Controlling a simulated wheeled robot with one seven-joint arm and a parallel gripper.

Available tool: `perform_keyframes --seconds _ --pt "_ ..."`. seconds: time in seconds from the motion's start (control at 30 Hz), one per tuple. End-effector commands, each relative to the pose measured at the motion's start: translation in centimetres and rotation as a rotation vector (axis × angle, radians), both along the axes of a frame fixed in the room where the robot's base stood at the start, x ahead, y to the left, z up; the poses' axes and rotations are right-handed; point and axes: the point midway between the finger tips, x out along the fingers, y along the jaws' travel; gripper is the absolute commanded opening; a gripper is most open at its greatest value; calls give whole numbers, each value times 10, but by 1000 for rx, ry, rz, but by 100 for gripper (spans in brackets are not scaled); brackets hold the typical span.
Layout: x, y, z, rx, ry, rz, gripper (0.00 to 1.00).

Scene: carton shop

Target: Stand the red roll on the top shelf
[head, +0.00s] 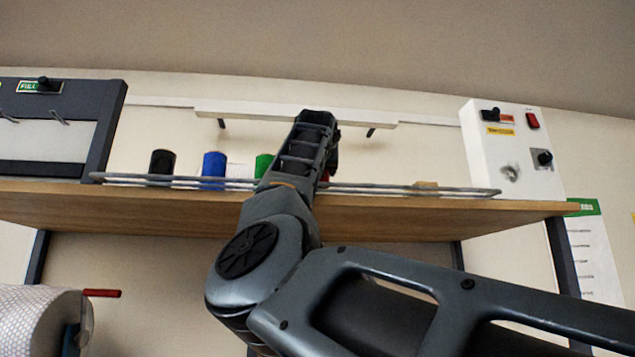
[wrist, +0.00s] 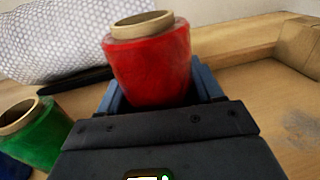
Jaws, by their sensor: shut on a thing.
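The red roll (wrist: 150,62), with a pale cardboard core at its upper end, is between the two blue-grey fingers of my gripper (wrist: 160,88) in the wrist view. My gripper is shut on it, and the roll looks close to upright. In the head view, my gripper (head: 312,135) is at the wooden shelf (head: 400,212), and only a sliver of the red roll (head: 327,174) shows behind it. I cannot tell whether the roll's base touches anything. A narrow white ledge (head: 230,110) on two brackets is higher on the wall.
Black (head: 161,164), blue (head: 213,167) and green (head: 264,164) rolls stand behind the shelf's metal rail (head: 440,190), left of my gripper. A small brown carton (head: 426,186) is to the right. A white control box (head: 512,150) stands at the right. Bubble wrap (head: 35,320) is lower left.

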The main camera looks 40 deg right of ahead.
Motion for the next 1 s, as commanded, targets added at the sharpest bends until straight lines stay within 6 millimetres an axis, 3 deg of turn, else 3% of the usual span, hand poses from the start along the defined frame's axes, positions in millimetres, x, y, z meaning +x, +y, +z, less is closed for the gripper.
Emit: perform_keyframes --seconds 0.37,0.77,0.8,1.0 --pt "2 1 -39 0 -3 -1 26" --pt "2 1 -43 0 -3 0 26" --pt "2 0 -44 1 -2 0 68" --pt "2 0 -44 1 -2 0 87"
